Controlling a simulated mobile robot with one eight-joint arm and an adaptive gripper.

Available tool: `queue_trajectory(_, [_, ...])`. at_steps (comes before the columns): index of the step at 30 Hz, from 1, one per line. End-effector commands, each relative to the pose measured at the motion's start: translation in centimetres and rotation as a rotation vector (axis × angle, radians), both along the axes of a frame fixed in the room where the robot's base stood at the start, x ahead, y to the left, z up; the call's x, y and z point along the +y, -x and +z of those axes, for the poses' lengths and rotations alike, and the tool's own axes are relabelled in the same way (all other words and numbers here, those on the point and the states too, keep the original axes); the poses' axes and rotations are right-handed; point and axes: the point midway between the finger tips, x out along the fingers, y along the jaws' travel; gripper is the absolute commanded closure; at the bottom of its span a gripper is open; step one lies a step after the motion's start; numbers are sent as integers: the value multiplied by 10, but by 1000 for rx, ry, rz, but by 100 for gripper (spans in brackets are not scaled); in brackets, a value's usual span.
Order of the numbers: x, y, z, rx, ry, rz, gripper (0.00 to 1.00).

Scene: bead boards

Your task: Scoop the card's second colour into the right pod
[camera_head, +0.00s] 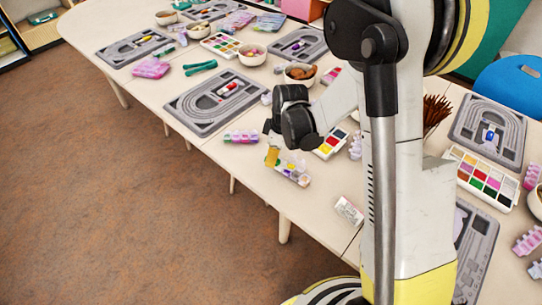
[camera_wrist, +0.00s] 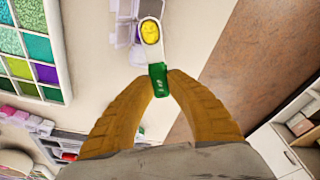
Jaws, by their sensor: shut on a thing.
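My gripper (camera_wrist: 160,84) is shut on the green handle of a small scoop (camera_wrist: 158,80). The scoop's pale bowl points away from the fingers and shows yellow beads (camera_wrist: 150,33). In the head view my gripper (camera_head: 272,156) hangs over the near table edge, by a pale bead pod strip (camera_head: 294,171) with coloured contents. In the wrist view a pale lilac pod (camera_wrist: 124,22) lies beside the scoop's bowl, partly out of frame. A pink-purple pod strip (camera_head: 241,137) lies left of my gripper. A small white printed piece (camera_head: 349,210) lies right; I cannot tell whether it is the card.
A bead palette (camera_head: 330,144) stands just behind my gripper, and a larger one (camera_head: 481,179) is at the right. Grey bead boards (camera_head: 215,100) and bowls (camera_head: 252,55) spread over the table. Bare tabletop (camera_head: 300,208) and brown floor (camera_head: 110,180) lie in front.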

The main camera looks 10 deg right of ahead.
Motion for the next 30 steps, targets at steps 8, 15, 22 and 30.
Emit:
queue_trajectory(8, [-9,6,0,-75,-133,-8,100])
queue_trajectory(15, [-16,9,12,-179,-317,-8,100])
queue_trajectory(22, [-15,10,14,-187,-340,-2,100])
queue_trajectory(30, [-18,11,18,-206,-391,0,100])
